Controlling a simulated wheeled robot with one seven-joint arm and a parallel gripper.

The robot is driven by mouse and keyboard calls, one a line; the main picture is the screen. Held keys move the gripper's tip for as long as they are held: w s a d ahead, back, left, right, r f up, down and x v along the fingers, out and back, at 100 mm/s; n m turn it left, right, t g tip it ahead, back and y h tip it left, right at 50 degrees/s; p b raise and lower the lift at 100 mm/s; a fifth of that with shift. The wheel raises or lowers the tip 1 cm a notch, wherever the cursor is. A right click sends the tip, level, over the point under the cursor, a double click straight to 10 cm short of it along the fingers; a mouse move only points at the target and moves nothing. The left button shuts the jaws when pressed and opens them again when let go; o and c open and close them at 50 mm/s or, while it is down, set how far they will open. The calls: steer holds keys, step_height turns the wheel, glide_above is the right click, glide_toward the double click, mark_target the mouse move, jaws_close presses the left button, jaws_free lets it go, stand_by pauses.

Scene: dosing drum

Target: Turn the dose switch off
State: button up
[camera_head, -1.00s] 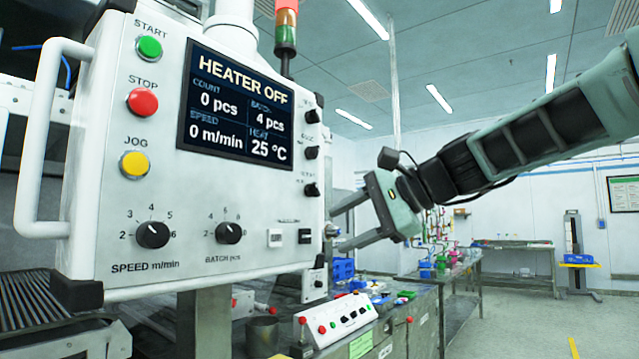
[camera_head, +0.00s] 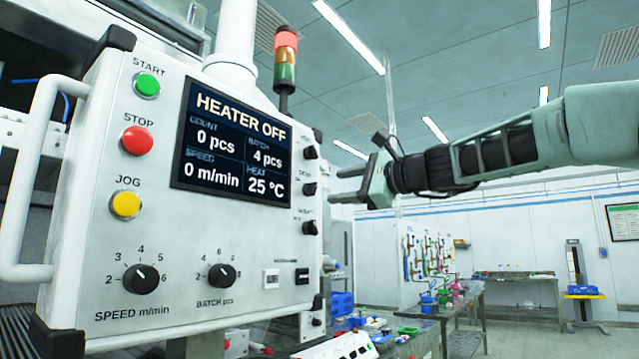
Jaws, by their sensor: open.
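The white control panel (camera_head: 235,240) fills the left half of the picture. Three dark rotary switches stand in a column near its right edge: top (camera_head: 310,152), middle (camera_head: 309,188) and bottom (camera_head: 309,228). The fingertips are level with the middle switch, just right of the panel edge. Nothing shows between them. I see no clear contact.
The panel's screen (camera_head: 235,143) reads HEATER OFF. Start (camera_head: 147,86), stop (camera_head: 137,140) and jog (camera_head: 126,205) buttons and the speed (camera_head: 141,278) and batch (camera_head: 222,275) knobs are on its face. A signal tower (camera_head: 285,65) stands behind it. Benches (camera_head: 460,310) lie beyond.

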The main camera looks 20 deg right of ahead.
mark_target(311, 189)
steer(key=p+x, duration=0.2)
steer(key=x, duration=0.4)
steer(key=shift+w+a, duration=0.2)
steer(key=c, duration=1)
steer(key=shift+o, duration=0.2)
